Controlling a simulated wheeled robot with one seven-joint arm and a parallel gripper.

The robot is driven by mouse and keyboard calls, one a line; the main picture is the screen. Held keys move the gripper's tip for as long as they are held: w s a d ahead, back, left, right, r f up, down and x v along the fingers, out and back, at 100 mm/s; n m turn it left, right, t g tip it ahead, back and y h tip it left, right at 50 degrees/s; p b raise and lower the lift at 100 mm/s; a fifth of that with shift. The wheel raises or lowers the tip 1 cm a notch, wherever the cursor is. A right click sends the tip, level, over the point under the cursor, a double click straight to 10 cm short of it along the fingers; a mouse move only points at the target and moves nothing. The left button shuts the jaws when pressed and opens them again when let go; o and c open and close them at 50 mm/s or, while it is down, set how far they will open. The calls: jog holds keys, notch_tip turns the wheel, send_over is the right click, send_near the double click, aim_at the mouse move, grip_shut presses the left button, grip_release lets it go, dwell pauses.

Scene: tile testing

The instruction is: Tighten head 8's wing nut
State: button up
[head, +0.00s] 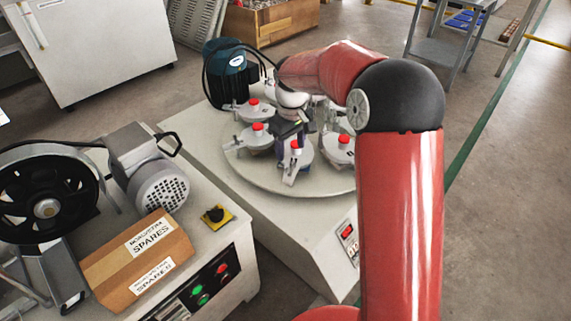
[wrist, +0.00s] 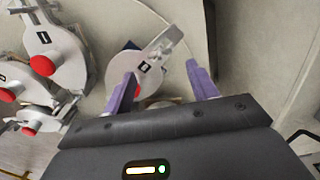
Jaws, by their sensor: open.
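Several grey test heads with red caps stand in a ring on a round plate (head: 250,180) in the head view. In the wrist view, my gripper (wrist: 160,70) is open, its two purple fingers spread and empty. One head (wrist: 118,68) lies between and beyond the fingers, with a small dark label and a grey arm pointing up and right. The left finger overlaps its red cap (wrist: 136,90). The label's number is too small to read, so I cannot tell which head is 8. I cannot make out its wing nut clearly. In the head view my arm hides part of the ring.
More heads with red caps (wrist: 43,65) crowd the left of the wrist view. A teal motor (head: 230,78) with black cables stands behind the plate. A machine with a black wheel (head: 45,190) and a cardboard spares box (head: 135,262) stand at left. Open floor lies at right.

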aim_at(291, 165)
notch_tip(291, 165, down, 6)
jog(key=shift+f+b, duration=0.1)
jog(key=shift+b, duration=0.3)
jog(key=shift+c, duration=0.2)
jog(key=c, duration=0.9)
